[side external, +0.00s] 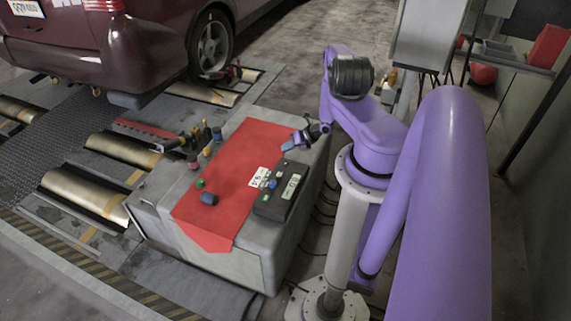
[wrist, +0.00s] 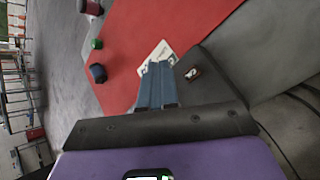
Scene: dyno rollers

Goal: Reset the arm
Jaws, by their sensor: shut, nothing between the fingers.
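My gripper (side external: 290,144) hangs above the right part of the grey cabinet, over the edge of the red cloth (side external: 231,170). Its fingers are together and hold nothing. In the wrist view my gripper (wrist: 157,66) shows as two blue-grey fingers side by side, pointing at the white card and black tray below. The purple arm reaches in from the right.
On the grey cabinet (side external: 240,262) are a black tray (side external: 268,211), a white number card (side external: 259,177), a blue cylinder (side external: 208,199), a green piece (side external: 200,184) and several bottles at the left edge. A dark red car (side external: 140,45) stands behind on rollers.

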